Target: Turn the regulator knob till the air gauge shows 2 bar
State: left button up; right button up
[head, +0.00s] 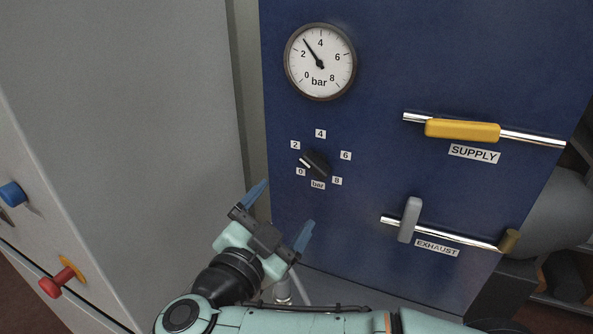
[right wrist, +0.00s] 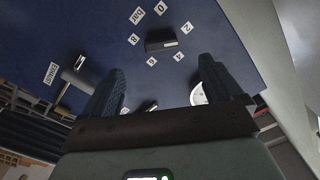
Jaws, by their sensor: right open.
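The round air gauge (head: 319,81) is at the top of the blue panel. Its needle points up-left, between 2 and 4, near 3 bar. Below it is the black regulator knob (head: 318,163), ringed by labels 0 to 8; its white mark points left, between 0 and 2. The knob shows in the right wrist view (right wrist: 160,41), beyond the fingertips, and the gauge there (right wrist: 196,95) is partly hidden by a finger. My right gripper (head: 279,214) is open and empty, below and left of the knob, apart from it. My left gripper is out of view.
A yellow SUPPLY handle (head: 462,131) sits on a rail right of the knob. A grey EXHAUST handle (head: 410,220) is on a lower rail. A grey cabinet (head: 130,130) with a blue knob (head: 12,194) and a red knob (head: 51,288) stands left. The panel around the knob is clear.

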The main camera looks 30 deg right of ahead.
aim_at(310, 172)
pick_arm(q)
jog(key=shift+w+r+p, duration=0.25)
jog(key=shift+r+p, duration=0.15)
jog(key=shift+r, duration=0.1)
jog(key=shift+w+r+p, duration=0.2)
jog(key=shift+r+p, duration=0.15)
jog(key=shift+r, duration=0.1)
pick_arm(e)
jog(key=x, duration=1.2)
jog(key=shift+s, duration=0.1)
jog(key=c, duration=1.1)
jog(key=shift+o, duration=0.3)
jog(key=shift+m, duration=0.5)
jog(key=o, duration=1)
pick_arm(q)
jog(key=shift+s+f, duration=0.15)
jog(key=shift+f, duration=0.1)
pick_arm(e)
jog(key=shift+o, duration=0.2)
jog(key=shift+a, duration=0.1)
pick_arm(q)
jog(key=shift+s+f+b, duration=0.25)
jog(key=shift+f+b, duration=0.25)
jog(key=shift+b, duration=0.05)
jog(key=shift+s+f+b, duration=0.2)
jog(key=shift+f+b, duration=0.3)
jog(key=shift+b, duration=0.05)
pick_arm(e)
jog(key=v, duration=1.3)
